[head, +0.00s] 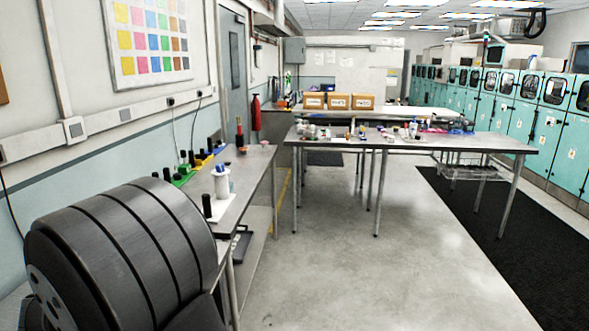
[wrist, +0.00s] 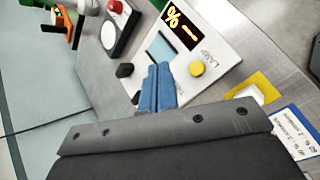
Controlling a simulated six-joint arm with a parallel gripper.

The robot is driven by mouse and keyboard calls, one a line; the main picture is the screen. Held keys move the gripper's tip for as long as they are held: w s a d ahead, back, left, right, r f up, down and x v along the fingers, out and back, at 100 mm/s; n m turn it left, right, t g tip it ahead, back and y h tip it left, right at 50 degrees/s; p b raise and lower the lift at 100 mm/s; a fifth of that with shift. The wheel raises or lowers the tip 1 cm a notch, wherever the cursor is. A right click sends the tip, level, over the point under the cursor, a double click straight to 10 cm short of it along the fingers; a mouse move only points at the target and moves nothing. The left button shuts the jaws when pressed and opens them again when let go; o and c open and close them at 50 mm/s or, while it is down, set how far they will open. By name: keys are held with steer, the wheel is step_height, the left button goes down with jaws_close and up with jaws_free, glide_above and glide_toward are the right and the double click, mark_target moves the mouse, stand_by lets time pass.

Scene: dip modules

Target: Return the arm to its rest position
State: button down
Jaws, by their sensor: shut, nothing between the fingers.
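My gripper (wrist: 160,88) shows in the wrist view as two blue fingers pressed together, with nothing between them. Its dark grey body fills the bottom of that view. The fingertips appear over a pale device (wrist: 205,50) with a small screen, a yellow button (wrist: 196,69) and a dark knob. I cannot tell whether they touch it. In the head view, the large dark grey rounded part at lower left looks like my own arm, and the gripper is not visible there.
A red button (wrist: 115,6) and a yellow-edged label (wrist: 255,85) lie near the fingers. The side bench (head: 240,180) holds bottles and coloured items. A metal table (head: 500,142) stands beyond; the floor (head: 320,260) between is clear. Teal cabinets (head: 515,115) line the right.

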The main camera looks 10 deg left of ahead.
step_height(320, 180, down, 7)
steer(key=shift+f, duration=0.1)
step_height(320, 180, up, 10)
steer(key=r, duration=0.1)
steer(key=w+d+f+m+g+h, duration=0.2)
steer(key=w+d+f+m+g, duration=0.1)
steer(key=w+d+f+m, duration=0.4)
steer(key=w+d+f, duration=0.2)
steer(key=d, duration=0.2)
steer(key=shift+w+d+f+h, duration=0.15)
steer(key=shift+w+f+h, duration=0.1)
steer(key=shift+h, duration=0.05)
steer(key=c, duration=2.1)
jaws_free()
